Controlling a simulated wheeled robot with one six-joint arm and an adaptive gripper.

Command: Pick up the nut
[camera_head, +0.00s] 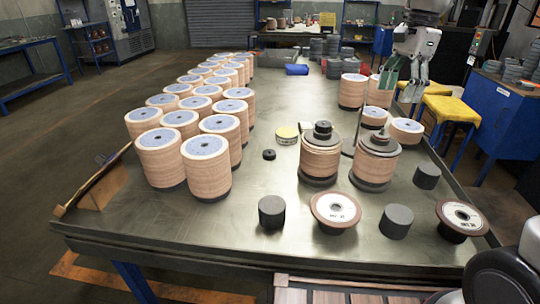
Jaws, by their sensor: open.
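A small dark ring-shaped piece (269,154), which may be the nut, lies alone on the metal table (290,218) near its middle. Another small dark piece (322,127) sits on top of a stack of discs (320,163) on a rod. I cannot tell for sure which is the nut. My gripper (402,88) hangs at the upper right, above the table's right side, fingers pointing down and spread apart, with nothing seen between them. It is well apart from both dark pieces.
Several tall disc stacks (206,168) fill the table's left side. A second rod stack (375,162), dark cylinders (397,221) and flanged discs (335,209) stand at front right. A yellow-topped stool (452,108) and blue cabinet (498,108) are at the right. The table's middle is fairly clear.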

